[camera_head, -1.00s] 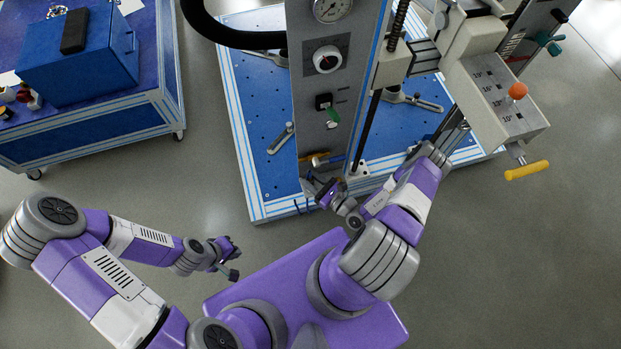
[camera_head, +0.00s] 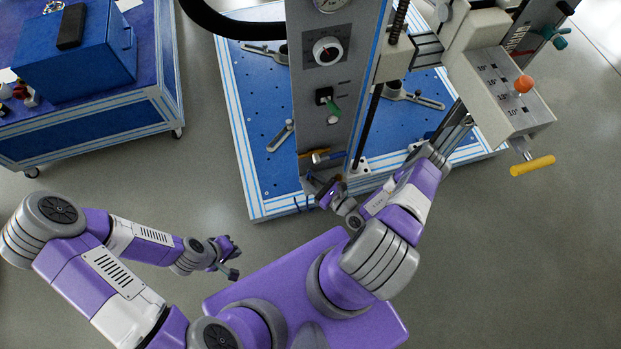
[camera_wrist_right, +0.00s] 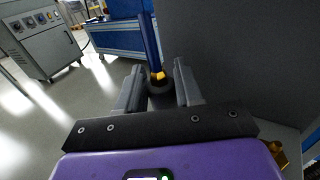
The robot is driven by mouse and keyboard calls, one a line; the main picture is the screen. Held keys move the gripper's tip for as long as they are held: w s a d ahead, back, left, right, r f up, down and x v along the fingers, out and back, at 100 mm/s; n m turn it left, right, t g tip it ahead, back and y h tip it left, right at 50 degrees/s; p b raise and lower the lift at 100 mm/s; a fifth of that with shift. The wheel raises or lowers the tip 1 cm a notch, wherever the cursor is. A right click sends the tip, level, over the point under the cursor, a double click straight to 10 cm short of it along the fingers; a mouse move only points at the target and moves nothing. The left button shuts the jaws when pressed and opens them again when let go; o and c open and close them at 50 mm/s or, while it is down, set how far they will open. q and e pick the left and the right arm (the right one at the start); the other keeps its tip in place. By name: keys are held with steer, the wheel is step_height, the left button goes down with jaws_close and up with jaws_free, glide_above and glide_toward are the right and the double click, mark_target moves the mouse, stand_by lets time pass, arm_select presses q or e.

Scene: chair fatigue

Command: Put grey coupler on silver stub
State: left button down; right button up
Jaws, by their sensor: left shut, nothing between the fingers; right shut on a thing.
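My right gripper (camera_wrist_right: 159,92) is shut on a dark grey cylinder, the grey coupler (camera_wrist_right: 161,98), in the right wrist view. Beyond the coupler's far end is a gold piece with a blue rod (camera_wrist_right: 150,40) above it; I cannot tell whether they touch the coupler. In the head view my right gripper (camera_head: 324,190) is at the foot of the machine column, and the coupler is too small to make out. A short silver cylinder (camera_head: 321,158) with a blue part is just above it; I cannot tell if this is the stub. My left gripper (camera_head: 229,268) is shut and empty, away from the machine.
The machine column (camera_head: 327,80) stands on a blue perforated base (camera_head: 255,110) with loose wrenches. A control box with an orange knob (camera_head: 524,84) and yellow handle (camera_head: 532,166) overhangs at right. A blue workbench (camera_head: 80,130) is at left. Floor between is clear.

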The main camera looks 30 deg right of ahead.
steer(key=shift+f, duration=0.15)
steer(key=o, duration=0.6)
steer(key=shift+f, duration=0.1)
steer(key=o, duration=0.6)
steer(key=shift+c, duration=0.2)
steer(key=shift+s, duration=0.1)
steer(key=p+v, duration=0.1)
steer(key=v, duration=0.6)
steer(key=shift+s, duration=0.2)
steer(key=shift+s+d, duration=0.1)
